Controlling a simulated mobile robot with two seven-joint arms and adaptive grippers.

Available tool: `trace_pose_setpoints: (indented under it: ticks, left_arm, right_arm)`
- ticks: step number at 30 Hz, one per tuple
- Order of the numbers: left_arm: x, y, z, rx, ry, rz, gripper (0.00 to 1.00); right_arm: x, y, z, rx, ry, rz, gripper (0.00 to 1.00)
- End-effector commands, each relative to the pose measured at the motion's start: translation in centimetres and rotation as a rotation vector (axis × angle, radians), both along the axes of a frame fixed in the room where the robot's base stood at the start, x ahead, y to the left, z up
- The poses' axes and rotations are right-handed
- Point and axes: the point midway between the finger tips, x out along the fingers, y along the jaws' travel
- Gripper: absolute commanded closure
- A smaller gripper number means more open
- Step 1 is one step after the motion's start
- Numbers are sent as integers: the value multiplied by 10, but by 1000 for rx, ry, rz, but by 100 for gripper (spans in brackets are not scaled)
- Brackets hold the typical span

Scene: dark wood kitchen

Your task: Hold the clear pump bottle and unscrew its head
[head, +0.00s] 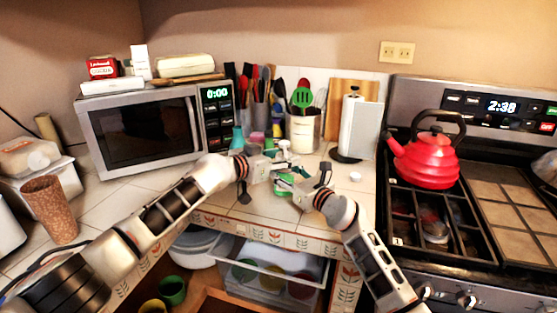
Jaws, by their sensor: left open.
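The clear pump bottle (283,186) stands on the tiled counter near its front edge, between my two grippers. Green shows on its lower part, and a white pump head (284,146) appears above. My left gripper (278,165) comes from the left and is open at the upper part of the bottle, covering some of it. My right gripper (301,184) is close to the bottle's right side, low down. Its fingers are small and overlap the bottle, so I cannot tell whether they touch or grip it.
A microwave (140,132) stands behind on the left. A utensil crock (303,130) and paper towel roll (358,128) stand behind the bottle. A small white round item (355,177) lies to the right. A red kettle (426,160) sits on the stove. An open drawer (270,275) is below.

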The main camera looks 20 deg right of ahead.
Motion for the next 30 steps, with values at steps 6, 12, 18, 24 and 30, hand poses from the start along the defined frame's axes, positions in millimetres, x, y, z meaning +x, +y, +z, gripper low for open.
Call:
trace_pose_setpoints:
  ticks: [6,12,18,24,30]
  left_arm:
    - [-11,18,3,4,-2,-1,53]
    - [-22,32,8,1,0,-2,53]
    - [-29,42,11,-1,3,-1,53]
    - [-30,43,11,-1,3,-1,53]
    - [-31,42,10,3,6,0,53]
  right_arm:
    - [0,0,2,0,-2,0,82]
    - [0,0,2,0,-2,0,82]
    - [0,0,2,0,-2,0,82]
    - [0,0,2,0,-2,0,82]
    - [0,0,1,0,-2,0,82]
